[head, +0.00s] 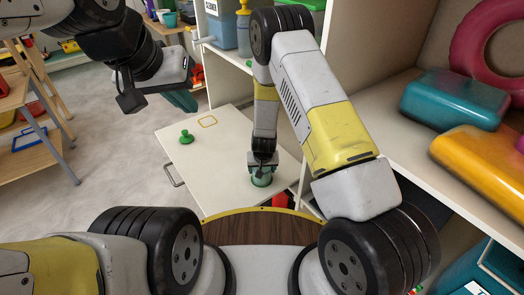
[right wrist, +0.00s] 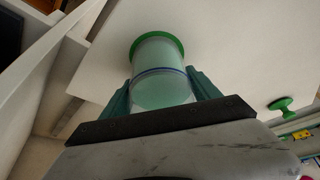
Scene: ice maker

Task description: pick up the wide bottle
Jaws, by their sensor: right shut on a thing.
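The wide bottle (right wrist: 158,88) is a translucent pale green cylinder with a green rim at its far end and a blue line around it. In the right wrist view it sits between the two teal fingers of my right gripper (right wrist: 160,98), which is shut on it. In the head view the bottle (head: 262,180) is small and partly hidden under my right gripper (head: 263,166), over the white panel. I cannot tell whether it touches the panel. My left gripper (head: 181,99) hangs at the upper left, away from the bottle; its finger opening is not clear.
The white panel (head: 225,180) has a handle on its left edge. Shelves at right hold a teal case (head: 455,98), an orange case (head: 480,165) and a pink ring (head: 465,45).

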